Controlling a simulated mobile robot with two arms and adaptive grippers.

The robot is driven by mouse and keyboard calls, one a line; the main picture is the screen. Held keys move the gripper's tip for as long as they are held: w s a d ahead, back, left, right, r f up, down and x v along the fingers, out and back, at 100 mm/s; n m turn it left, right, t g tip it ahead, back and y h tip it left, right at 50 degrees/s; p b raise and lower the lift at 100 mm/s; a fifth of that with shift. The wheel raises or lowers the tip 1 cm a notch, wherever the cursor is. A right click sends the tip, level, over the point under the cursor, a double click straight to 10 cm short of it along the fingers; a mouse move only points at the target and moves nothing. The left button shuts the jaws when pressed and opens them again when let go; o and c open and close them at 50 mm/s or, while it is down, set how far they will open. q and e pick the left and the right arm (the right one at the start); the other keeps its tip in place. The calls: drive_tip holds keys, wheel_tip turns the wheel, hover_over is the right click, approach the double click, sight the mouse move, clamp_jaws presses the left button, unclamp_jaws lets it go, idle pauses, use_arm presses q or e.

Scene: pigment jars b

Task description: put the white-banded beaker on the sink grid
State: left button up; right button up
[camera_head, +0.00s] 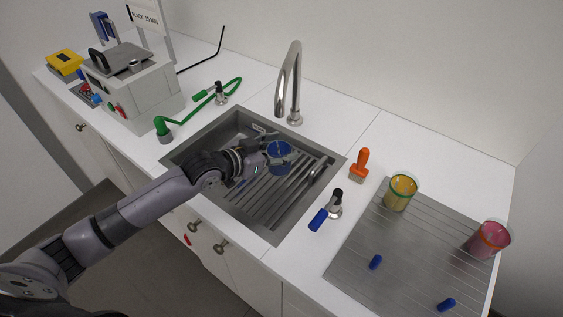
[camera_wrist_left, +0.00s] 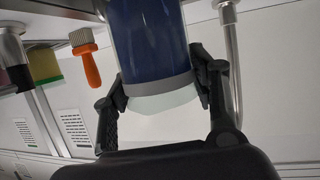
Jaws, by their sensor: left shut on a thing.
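The beaker with dark blue contents (camera_head: 280,152) is in my left gripper (camera_head: 266,158), over the right part of the sink. The wrist view shows the beaker (camera_wrist_left: 148,40) close up, upside down, with a pale grey-white band (camera_wrist_left: 160,84) near its clear rim. My left gripper's fingers (camera_wrist_left: 160,88) press on both sides of it. The sink grid (camera_head: 262,205) is a set of parallel bars in the steel sink; I cannot tell whether the beaker's base touches it. My right gripper is not in view.
The tap (camera_head: 290,85) rises behind the sink. A yellow beaker (camera_head: 399,193) and a pink one (camera_head: 487,240) stand on the drainboard (camera_head: 390,285). A green hose (camera_head: 195,108) lies behind left.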

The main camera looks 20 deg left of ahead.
use_arm(q)
drive_tip(key=shift+f, duration=0.35)
wheel_tip(320, 180, down, 4)
drive_tip(key=shift+d+r, duration=0.1)
drive_tip(key=shift+r, duration=0.15)
drive_tip(key=shift+w+f, duration=0.1)
drive_tip(key=shift+f, duration=0.3)
drive_tip(key=o, duration=1.2)
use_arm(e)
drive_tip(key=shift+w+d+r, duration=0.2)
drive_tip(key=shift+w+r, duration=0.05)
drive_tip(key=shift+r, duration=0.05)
